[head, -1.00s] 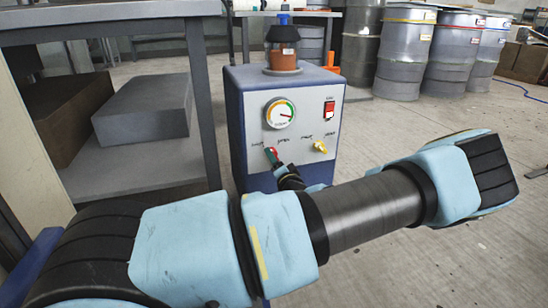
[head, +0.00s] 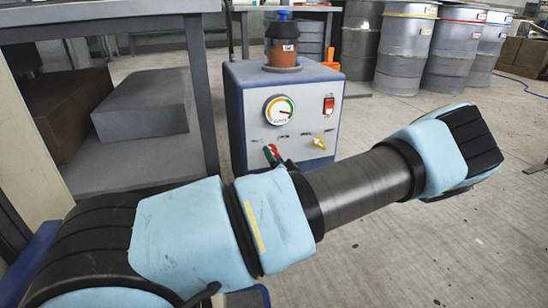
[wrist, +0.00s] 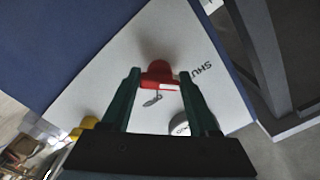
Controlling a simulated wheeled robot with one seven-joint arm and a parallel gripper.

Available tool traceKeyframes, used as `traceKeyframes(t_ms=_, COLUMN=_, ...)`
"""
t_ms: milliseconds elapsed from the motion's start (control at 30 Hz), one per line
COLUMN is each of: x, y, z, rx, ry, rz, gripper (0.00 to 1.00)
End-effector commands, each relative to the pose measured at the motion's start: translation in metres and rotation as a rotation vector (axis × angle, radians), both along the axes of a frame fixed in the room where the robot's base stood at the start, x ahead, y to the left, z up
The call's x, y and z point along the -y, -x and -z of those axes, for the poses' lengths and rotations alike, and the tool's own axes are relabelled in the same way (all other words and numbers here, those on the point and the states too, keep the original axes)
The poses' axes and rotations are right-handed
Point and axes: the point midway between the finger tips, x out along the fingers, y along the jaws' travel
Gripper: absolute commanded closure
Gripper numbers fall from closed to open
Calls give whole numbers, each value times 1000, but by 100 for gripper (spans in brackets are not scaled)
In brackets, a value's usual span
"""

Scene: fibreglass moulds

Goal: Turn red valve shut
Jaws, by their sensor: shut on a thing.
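The red valve (head: 273,149) is a small handle on the pale front panel of a blue-sided unit (head: 308,112). It is left of a yellow valve (head: 319,143) and below a round gauge (head: 279,110). In the wrist view the red valve (wrist: 159,73) sits between the two green fingers of my gripper (wrist: 160,80), which is shut on it. Printed letters reading "SHU" show beside it on the panel. In the head view my arm hides the panel's lower part and most of my gripper.
A red switch (head: 329,105) is at the panel's upper right. A jar with a blue top (head: 283,45) stands on the unit. A metal shelf with a grey block (head: 143,106) is at left. Grey drums (head: 403,55) stand behind at right.

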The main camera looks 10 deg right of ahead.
Motion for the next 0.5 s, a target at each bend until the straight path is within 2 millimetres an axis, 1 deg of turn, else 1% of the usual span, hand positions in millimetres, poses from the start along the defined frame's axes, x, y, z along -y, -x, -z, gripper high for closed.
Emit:
traceKeyframes(t_ms=33, x=0, y=1, z=1, rx=-3, ry=1, rz=0, gripper=38)
traceKeyframes(t_ms=200, x=0, y=0, z=1, rx=-2, ry=1, rz=-1, gripper=19)
traceKeyframes(t_ms=300, x=0, y=0, z=1, rx=-1, ry=0, rz=0, gripper=9)
traceKeyframes(t_ms=500, x=0, y=0, z=0, rx=-1, ry=0, rz=-1, gripper=9)
